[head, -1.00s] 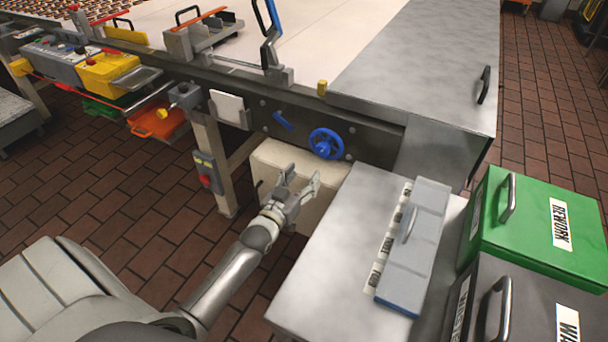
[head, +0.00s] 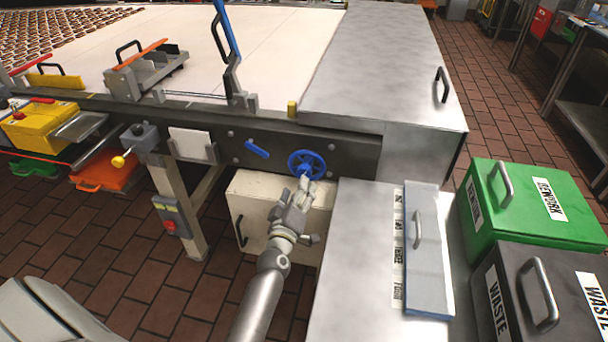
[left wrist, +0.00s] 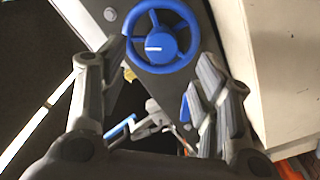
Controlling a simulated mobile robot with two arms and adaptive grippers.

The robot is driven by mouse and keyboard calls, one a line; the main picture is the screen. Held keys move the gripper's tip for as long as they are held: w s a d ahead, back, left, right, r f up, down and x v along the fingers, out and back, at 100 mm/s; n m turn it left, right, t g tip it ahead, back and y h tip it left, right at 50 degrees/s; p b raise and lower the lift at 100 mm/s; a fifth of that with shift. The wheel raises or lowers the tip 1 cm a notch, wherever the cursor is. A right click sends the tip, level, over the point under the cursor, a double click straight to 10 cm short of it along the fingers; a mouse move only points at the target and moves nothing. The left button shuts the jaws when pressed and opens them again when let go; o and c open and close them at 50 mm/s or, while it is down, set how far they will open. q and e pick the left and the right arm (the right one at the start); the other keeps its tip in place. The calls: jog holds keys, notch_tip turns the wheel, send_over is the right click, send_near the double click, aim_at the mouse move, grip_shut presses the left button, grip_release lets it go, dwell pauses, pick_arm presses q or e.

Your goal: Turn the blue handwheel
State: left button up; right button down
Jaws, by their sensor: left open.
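The blue handwheel (head: 307,165) is mounted on the dark front rail of the conveyor machine. In the left wrist view the handwheel (left wrist: 161,37) shows its rim, spokes and a white mark on the hub, at the top centre. My left gripper (head: 304,192) is just below and in front of the handwheel in the head view. In the left wrist view its fingers (left wrist: 163,75) are spread apart, with the wheel beyond and between the tips. Nothing is held. Contact with the rim cannot be told. My right gripper is not in view.
A blue lever (head: 257,149) sits left of the wheel. A cream box (head: 262,200) is below the rail. A metal cabinet (head: 365,260) stands close on the right, with green (head: 520,215) and dark (head: 520,285) bins beyond it. A red-button control box (head: 171,214) is at left.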

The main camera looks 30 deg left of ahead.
aim_at(306, 166)
pick_arm(q)
jog(key=x, duration=0.3)
jog(key=shift+w+a, duration=0.2)
jog(key=shift+w, duration=0.1)
jog(key=x, duration=0.3)
jog(key=shift+w+a, duration=0.15)
jog(key=shift+w, duration=0.25)
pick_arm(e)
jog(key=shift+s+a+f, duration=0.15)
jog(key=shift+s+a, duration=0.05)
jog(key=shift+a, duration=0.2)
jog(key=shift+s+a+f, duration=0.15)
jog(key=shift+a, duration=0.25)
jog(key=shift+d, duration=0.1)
pick_arm(q)
jog(key=c, duration=1)
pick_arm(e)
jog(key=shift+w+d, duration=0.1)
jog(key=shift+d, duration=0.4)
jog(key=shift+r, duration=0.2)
